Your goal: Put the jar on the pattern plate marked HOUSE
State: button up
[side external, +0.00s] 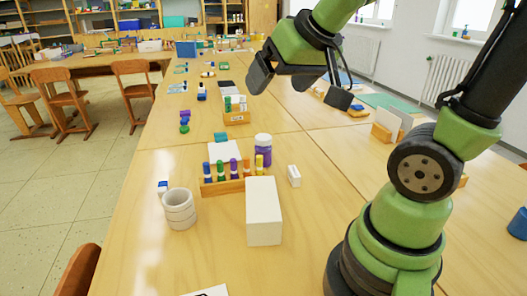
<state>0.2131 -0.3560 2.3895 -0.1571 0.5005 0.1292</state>
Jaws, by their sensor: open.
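A purple jar with a white lid (263,152) stands upright on the table behind a tall white block. My gripper (300,92) is open and empty, raised above the far part of the table, above and behind the purple jar. A white flat piece with black marks (208,292) is cut off by the bottom edge, and I cannot read it. Another flat white piece (225,152) lies left of the purple jar. No HOUSE marking is readable.
A tall white block (263,211) stands in front of a wooden rack (222,186) of coloured bottles. A small white block (294,176) is right of the purple jar. Several small items line the table farther back.

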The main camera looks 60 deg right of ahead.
jog(key=w+d+f+h, duration=0.2)
jog(key=w+d+f, duration=0.1)
jog(key=w+d, duration=0.3)
jog(key=n, duration=0.1)
send_near(264, 137)
jog(key=shift+t+y, duration=0.4)
jog(key=shift+t, duration=0.1)
jog(key=f, duration=0.1)
jog(key=w+d+f, duration=0.1)
jog(key=f, duration=0.1)
jog(key=shift+w+d+f, duration=0.2)
jog(key=shift+w+d, duration=0.2)
jog(key=shift+x, duration=3.15)
jog(key=shift+w+a, duration=0.1)
jog(key=shift+a, duration=0.1)
jog(key=c, duration=1.3)
